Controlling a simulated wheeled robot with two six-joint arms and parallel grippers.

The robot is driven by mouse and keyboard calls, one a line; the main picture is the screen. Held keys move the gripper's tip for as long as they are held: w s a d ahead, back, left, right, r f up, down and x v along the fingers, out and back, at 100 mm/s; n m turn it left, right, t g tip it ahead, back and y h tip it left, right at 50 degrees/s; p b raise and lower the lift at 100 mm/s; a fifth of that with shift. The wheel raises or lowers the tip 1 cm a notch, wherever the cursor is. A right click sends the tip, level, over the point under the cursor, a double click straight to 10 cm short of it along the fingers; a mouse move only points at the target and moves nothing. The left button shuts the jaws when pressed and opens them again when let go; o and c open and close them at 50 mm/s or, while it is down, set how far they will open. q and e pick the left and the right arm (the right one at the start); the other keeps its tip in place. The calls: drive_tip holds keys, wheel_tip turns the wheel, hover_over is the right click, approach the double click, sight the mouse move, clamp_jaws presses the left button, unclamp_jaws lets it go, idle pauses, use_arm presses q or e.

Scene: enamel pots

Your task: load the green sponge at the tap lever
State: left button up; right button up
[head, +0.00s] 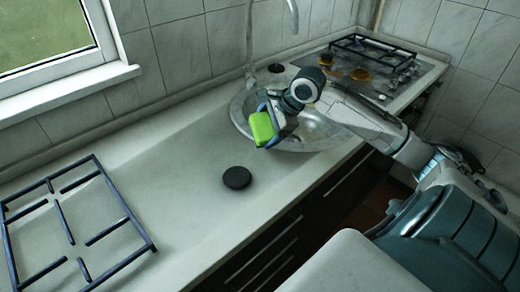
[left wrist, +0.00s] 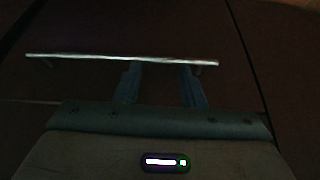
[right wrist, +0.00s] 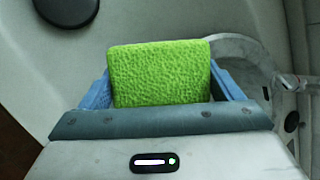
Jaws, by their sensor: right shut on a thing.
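The bright green sponge (head: 262,128) is held at the left edge of the round metal sink (head: 318,134), above the counter. It also fills the middle of the right wrist view (right wrist: 160,75). My right gripper (head: 268,118) is shut on it, with a blue finger on each side. The tap (head: 249,45) rises behind the sink, just beyond the sponge; its lever is not clear to me. My left gripper (left wrist: 160,85) shows only in the left wrist view. Its fingers are apart with nothing between them, close to a metal bar handle (left wrist: 120,58) on a dark front.
A black disc (head: 237,177) lies on the counter (head: 170,165) in front of the sponge. A dark blue pan grate (head: 118,235) is at the left. A gas hob (head: 375,62) is at the back right. The counter between grate and disc is clear.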

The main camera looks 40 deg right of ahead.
use_arm(q)
drive_tip(key=w+d+r+t+h+b, duration=0.1)
drive_tip(key=w+d+r+t+b, duration=0.1)
drive_tip(key=r+b, duration=0.55)
drive_tip(key=w+d+r+t+b, duration=0.25)
drive_tip(key=r+b, duration=0.35)
drive_tip(key=b, duration=0.3)
use_arm(e)
drive_tip(key=d+r+m+t+h, duration=0.4)
drive_tip(key=d+r+h, duration=0.2)
drive_tip(key=d+r, duration=0.4)
use_arm(q)
drive_tip(key=s+a+r+m+g+y+p, duration=0.1)
drive_tip(key=s+a+r+g+y+p, duration=0.1)
drive_tip(key=s+a+r+g+p, duration=0.3)
wheel_tip(320, 180, down, 14)
drive_tip(key=w+g+p, duration=0.1)
drive_tip(key=w+p, duration=0.1)
drive_tip(key=p, duration=0.2)
drive_tip(key=shift+w+a+g, duration=0.15)
drive_tip(key=shift+w+g, duration=0.05)
drive_tip(key=shift+g, duration=0.15)
use_arm(e)
drive_tip(key=w+d+f, duration=0.4)
drive_tip(key=w+d, duration=0.5)
drive_tip(key=d, duration=0.1)
drive_tip(key=shift+w+d, duration=0.25)
use_arm(q)
drive_tip(key=shift+f, duration=0.1)
